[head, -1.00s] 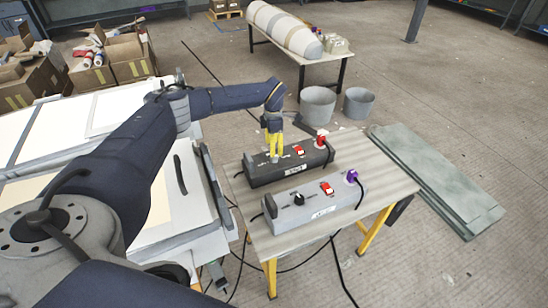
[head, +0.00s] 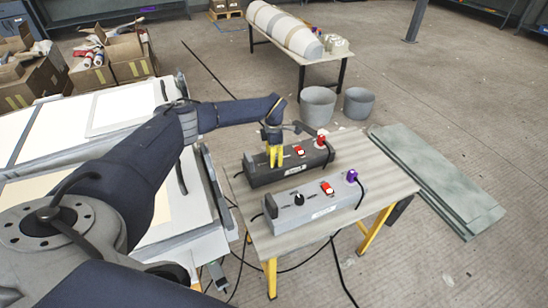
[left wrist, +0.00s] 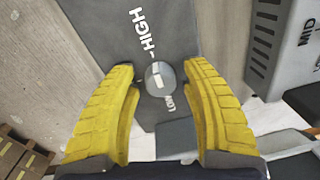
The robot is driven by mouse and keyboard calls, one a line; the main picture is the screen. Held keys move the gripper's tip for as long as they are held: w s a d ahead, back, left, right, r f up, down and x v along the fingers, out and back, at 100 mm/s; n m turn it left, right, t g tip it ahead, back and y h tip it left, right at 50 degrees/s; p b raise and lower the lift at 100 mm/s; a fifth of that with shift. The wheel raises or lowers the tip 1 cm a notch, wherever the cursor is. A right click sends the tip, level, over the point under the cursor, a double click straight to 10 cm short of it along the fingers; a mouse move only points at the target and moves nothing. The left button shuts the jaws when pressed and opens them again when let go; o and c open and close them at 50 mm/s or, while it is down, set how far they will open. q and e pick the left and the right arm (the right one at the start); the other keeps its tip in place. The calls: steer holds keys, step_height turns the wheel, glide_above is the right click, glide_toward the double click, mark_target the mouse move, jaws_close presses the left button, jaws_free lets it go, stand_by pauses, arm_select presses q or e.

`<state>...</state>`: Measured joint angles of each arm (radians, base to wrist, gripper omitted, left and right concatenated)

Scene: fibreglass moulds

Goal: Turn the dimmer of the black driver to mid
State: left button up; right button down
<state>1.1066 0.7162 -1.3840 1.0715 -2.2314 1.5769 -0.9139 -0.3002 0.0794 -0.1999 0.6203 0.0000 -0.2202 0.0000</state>
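The black driver (head: 262,175) lies at the back of the small table. Its dimmer, a round grey knob with a white mark (left wrist: 160,78), shows in the left wrist view between the words HIGH and LOW; I cannot tell its exact setting. My left gripper (head: 276,163) points down over the driver's left part. In the left wrist view its yellow fingers (left wrist: 158,72) are open, one on each side of the knob, with a gap to both. In the head view the fingers hide the knob. My right gripper is not in view.
A grey driver (head: 312,210) with a black knob and purple emergency button (head: 352,176) stands in front, close by. The black driver has a red switch (head: 300,151) and red button (head: 320,142). Cables hang off the table (head: 385,185). Mould panels lie left.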

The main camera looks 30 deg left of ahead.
arm_select(q)
jaws_close()
stand_by(0.3)
steer(key=n, duration=0.8)
steer(key=shift+n, duration=0.3)
steer(key=n, duration=0.4)
steer(key=shift+a+n+t, duration=0.1)
steer(key=shift+n+t, duration=0.2)
steer(key=shift+n, duration=2.2)
steer(key=shift+s, duration=0.1)
